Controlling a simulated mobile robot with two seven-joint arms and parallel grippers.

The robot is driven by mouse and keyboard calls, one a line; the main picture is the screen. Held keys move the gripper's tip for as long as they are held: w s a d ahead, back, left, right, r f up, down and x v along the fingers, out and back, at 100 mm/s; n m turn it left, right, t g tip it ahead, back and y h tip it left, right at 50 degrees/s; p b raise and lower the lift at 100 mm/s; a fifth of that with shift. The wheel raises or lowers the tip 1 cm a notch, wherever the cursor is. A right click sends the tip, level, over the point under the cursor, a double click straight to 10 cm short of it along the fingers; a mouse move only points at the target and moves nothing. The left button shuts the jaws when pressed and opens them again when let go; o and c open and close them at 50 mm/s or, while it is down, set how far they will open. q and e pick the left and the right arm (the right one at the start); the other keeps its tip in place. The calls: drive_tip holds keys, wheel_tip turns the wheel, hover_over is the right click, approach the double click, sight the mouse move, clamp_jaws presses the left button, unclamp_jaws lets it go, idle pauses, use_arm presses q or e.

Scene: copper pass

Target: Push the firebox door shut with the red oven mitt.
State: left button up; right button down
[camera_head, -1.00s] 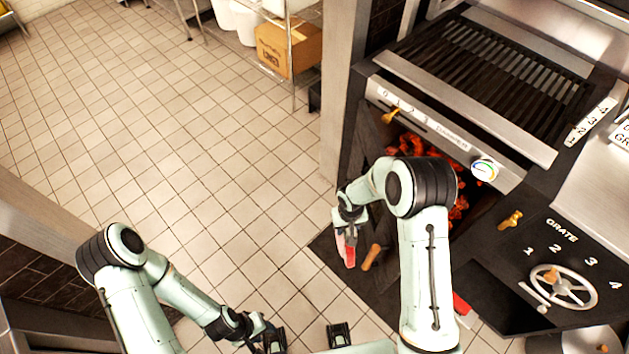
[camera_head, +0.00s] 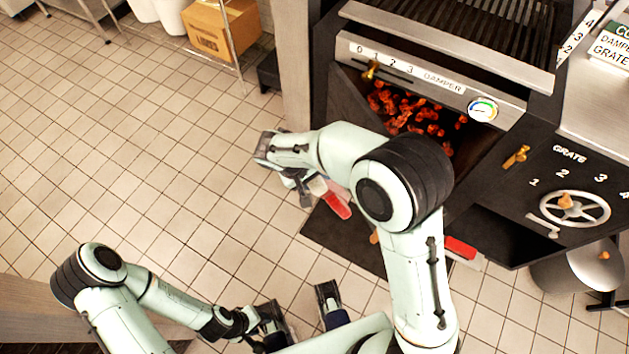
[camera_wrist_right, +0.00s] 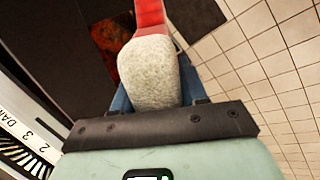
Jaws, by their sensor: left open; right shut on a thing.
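The firebox stands open, with glowing coals (camera_head: 405,110) showing inside. A dark panel (camera_head: 345,108) at the left of the opening appears to be the firebox door; my right arm hides much of this area. My right gripper (camera_head: 310,185) is left of the opening, shut on the red oven mitt (camera_head: 336,204). In the right wrist view the mitt's pale grey cuff (camera_wrist_right: 150,72) sits between the fingers, with its red part pointing away. The mitt appears apart from the door. My left gripper (camera_head: 300,312) is open and empty at the bottom of the head view.
The damper slot with its brass knob (camera_head: 370,70) and a gauge (camera_head: 482,109) are above the opening. The grate handwheel (camera_head: 566,207) is at the right. A red object (camera_head: 460,247) lies below the firebox. A cardboard box (camera_head: 222,28) is at the back. Tiled floor at left is clear.

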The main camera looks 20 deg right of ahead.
drive_tip(key=w+d, duration=0.1)
drive_tip(key=d, duration=0.7)
drive_tip(key=shift+d, duration=0.35)
drive_tip(key=d, duration=0.5)
drive_tip(key=shift+w, duration=0.3)
idle(0.4)
drive_tip(key=shift+d, duration=0.1)
drive_tip(key=d, duration=0.2)
drive_tip(key=w+d, duration=0.1)
drive_tip(key=d, duration=0.1)
drive_tip(key=shift+d, duration=0.35)
idle(0.5)
drive_tip(key=shift+w, duration=0.1)
